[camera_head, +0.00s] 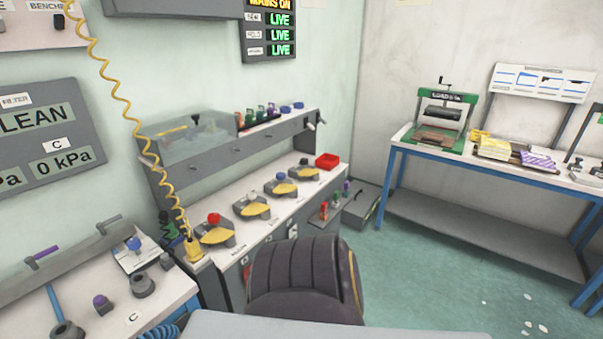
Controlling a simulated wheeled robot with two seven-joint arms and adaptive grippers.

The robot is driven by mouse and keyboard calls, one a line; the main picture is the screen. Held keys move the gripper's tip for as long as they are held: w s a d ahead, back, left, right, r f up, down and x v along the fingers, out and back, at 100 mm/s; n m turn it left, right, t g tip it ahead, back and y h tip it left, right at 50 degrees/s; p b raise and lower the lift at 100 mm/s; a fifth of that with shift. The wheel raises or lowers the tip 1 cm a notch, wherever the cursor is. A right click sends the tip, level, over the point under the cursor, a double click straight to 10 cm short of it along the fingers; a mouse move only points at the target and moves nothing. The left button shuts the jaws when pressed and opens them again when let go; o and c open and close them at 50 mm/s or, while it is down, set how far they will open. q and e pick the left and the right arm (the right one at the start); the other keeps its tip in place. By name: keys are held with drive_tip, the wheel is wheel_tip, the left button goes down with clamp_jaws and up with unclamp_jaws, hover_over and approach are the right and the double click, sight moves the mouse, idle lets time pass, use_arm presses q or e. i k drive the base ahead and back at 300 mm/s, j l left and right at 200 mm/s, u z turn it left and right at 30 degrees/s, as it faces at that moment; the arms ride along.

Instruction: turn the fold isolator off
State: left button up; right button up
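A dark status board (268,30) on the back wall reads MAINS ON, with three rows showing green LIVE. Its row labels are too small to read surely. I cannot tell which of these is the fold isolator. Neither of my grippers is in view.
A dark padded seat back (305,280) stands before the bench. A coiled yellow cable (126,101) hangs at the left. A blue-framed table (480,167) stands right; green floor (430,270) between is mostly clear.

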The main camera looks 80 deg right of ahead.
sight(283, 187)
drive_tip(key=z, duration=2.65)
drive_tip(key=i+l+u, duration=0.1)
drive_tip(key=l, duration=0.25)
drive_tip(key=i+l, duration=0.25)
drive_tip(key=i+l+u, duration=0.15)
drive_tip(key=l, duration=0.25)
drive_tip(key=i+l+u, duration=0.1)
drive_tip(key=l, duration=0.25)
drive_tip(key=i+l, duration=0.15)
drive_tip(key=l, duration=0.25)
drive_tip(key=i+l+u, duration=0.15)
drive_tip(key=l, duration=0.2)
